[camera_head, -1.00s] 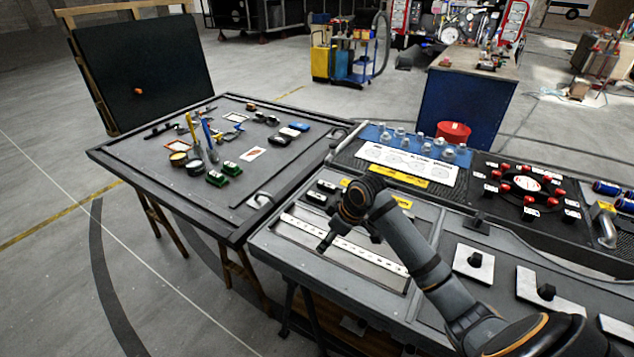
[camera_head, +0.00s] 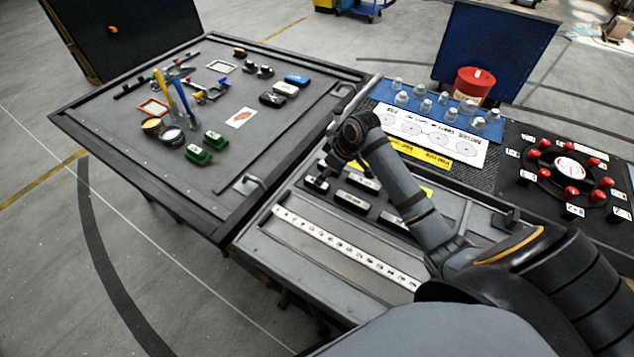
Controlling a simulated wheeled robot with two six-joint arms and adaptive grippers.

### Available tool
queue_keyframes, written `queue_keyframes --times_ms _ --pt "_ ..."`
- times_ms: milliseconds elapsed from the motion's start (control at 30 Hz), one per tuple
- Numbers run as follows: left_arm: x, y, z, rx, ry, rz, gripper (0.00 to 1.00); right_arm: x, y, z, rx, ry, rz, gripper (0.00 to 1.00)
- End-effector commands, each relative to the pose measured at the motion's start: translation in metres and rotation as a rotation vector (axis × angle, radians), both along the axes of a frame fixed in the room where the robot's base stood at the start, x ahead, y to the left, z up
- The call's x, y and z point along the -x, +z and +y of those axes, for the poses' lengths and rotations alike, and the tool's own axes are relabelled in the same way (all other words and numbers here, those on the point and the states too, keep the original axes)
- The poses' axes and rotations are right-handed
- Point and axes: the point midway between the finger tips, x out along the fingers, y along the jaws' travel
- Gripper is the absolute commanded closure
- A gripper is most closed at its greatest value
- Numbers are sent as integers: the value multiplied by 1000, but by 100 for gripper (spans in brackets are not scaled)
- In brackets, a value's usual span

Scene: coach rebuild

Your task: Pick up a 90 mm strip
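My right arm reaches in from the right, and its gripper (camera_head: 318,182) points down at the left end of a group of small dark pieces with pale labels. One dark labelled piece (camera_head: 351,201) lies just right of the fingertips, and another (camera_head: 395,221) lies farther right. Their printing is too small to read, so I cannot tell which is the 90 mm strip. The wrist and forearm hide part of the group. The fingers are too small to tell whether they are open or touching a piece. My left gripper is not in view.
A long white numbered bar (camera_head: 345,247) lies in the grey tray in front of the pieces. A blue mat (camera_head: 412,93) with clear cups and a red canister (camera_head: 474,84) stand behind. A dark table (camera_head: 235,160) with tools and green blocks is at left.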

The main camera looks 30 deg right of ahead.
Motion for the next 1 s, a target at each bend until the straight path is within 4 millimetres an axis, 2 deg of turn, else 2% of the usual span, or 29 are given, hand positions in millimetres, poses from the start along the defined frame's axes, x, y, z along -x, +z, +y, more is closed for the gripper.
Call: queue_keyframes --times_ms 100,267,367,500,600,800,867,1000 --pt "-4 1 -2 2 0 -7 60 -4 -10 2 0 0 0 45" --pt "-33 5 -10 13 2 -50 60 -6 -14 3 -1 0 0 45" --pt "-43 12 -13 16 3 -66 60 -13 -27 6 -3 0 4 45" --pt "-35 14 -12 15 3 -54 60 -22 -49 9 -3 -1 3 45" --pt "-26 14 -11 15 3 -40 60 -25 -57 10 0 0 1 45" --pt "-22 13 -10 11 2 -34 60 -25 -58 10 1 1 -1 45" --pt "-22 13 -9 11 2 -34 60 -25 -58 10 1 1 -1 51" --pt "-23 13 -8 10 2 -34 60 -25 -58 10 1 1 -1 70"
